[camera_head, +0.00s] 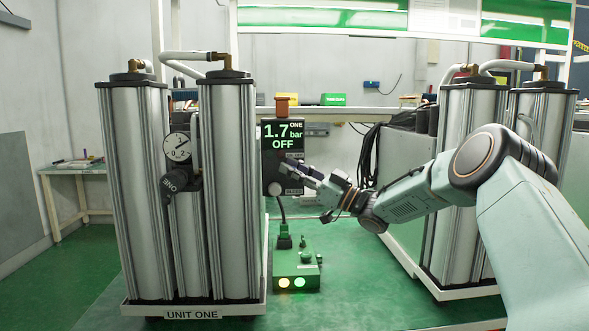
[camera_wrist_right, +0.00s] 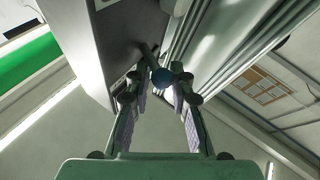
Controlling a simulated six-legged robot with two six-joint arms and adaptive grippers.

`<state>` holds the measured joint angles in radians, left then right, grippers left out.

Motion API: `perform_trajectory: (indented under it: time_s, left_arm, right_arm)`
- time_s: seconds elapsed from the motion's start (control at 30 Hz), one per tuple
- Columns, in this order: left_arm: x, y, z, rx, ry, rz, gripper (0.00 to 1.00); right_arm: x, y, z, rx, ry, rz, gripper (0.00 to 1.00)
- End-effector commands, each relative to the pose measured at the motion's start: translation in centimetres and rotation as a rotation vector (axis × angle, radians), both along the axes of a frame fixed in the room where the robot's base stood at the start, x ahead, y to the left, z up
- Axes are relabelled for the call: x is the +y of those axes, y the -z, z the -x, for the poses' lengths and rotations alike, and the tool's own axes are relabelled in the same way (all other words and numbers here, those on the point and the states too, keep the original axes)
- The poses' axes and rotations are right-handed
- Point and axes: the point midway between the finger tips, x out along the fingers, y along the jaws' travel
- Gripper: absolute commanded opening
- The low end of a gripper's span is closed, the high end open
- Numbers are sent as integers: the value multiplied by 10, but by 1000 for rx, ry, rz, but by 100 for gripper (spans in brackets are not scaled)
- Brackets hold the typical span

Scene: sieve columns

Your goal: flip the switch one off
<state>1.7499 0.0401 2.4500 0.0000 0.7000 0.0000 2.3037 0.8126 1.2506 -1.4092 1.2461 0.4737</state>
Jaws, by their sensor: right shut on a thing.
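The dark control box (camera_head: 270,160) of unit one has a display (camera_head: 283,137) reading "1.7 bar", "ONE" and "OFF". A round grey knob (camera_head: 275,188) is on its lower front. My right gripper (camera_head: 290,178) reaches in from the right to the box's lower right side. In the right wrist view, the fingers (camera_wrist_right: 160,88) close in on a small round blue-grey knob (camera_wrist_right: 162,78) with a dark stem. I cannot tell which control this is, as the fingers cover part of it. No part is clearly labelled as switch one. My left gripper is not in view.
Metal columns (camera_head: 228,190) stand on a white base marked "UNIT ONE" (camera_head: 193,314), with a dial gauge (camera_head: 178,147). A green box (camera_head: 297,268) with yellow and green lights is below the control box. More columns (camera_head: 465,190) stand at the right, behind my arm.

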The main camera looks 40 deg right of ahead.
Motion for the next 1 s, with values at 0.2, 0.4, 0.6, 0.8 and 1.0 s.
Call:
perform_trajectory:
  time_s: [0.2, 0.4, 0.6, 0.8, 1.0]
  left_arm:
    - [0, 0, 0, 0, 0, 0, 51]
    - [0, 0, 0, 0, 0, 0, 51]
    - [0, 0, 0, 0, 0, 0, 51]
    - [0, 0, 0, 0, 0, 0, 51]
    - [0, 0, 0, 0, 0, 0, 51]
  right_arm:
    - [2, 8, 0, 17, -3, 2, 33]
    - [1, 6, 0, 12, -1, 2, 47]
    - [0, 4, 0, 7, 1, 1, 47]
    - [-3, 4, 4, 4, 2, 0, 47]
    - [-16, 14, 25, 4, 2, -5, 47]
